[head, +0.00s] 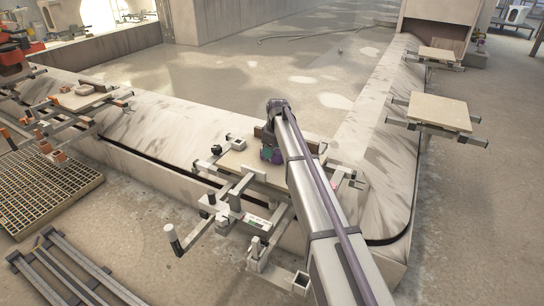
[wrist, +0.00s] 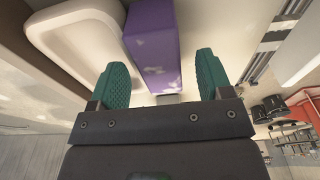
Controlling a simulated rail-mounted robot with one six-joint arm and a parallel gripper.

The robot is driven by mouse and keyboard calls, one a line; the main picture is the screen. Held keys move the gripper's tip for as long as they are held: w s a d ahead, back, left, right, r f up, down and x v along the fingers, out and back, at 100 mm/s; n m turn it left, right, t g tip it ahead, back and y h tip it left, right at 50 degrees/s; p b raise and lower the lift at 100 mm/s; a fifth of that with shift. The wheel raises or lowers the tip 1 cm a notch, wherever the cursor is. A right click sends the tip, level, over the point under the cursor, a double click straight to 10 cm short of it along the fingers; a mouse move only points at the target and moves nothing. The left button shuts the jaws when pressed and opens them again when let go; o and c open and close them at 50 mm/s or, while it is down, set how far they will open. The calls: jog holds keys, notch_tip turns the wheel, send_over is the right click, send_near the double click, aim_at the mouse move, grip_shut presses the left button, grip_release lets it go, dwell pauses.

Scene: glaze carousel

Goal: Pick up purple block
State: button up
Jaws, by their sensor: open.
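The purple block (wrist: 151,45) shows in the wrist view, extending up from between the two green finger pads of my gripper (wrist: 162,60). The gripper is open. The left pad is close to the block's left side, and a wider gap shows between the block and the right pad. I cannot tell whether the left pad touches it. In the head view my gripper (head: 268,152) is low over a pale board (head: 238,163) on the carousel's near corner. My arm and gripper largely hide the block there.
A white basin-like piece (wrist: 75,32) lies close left of the block in the wrist view, with a brown edge beside it. Metal carrier bars (head: 240,195) surround the board. Other carrier boards (head: 440,112) stand along the carousel (head: 385,165). A floor grating (head: 42,185) lies at left.

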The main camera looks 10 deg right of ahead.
jog(key=shift+c, duration=0.4)
jog(key=c, duration=1.2)
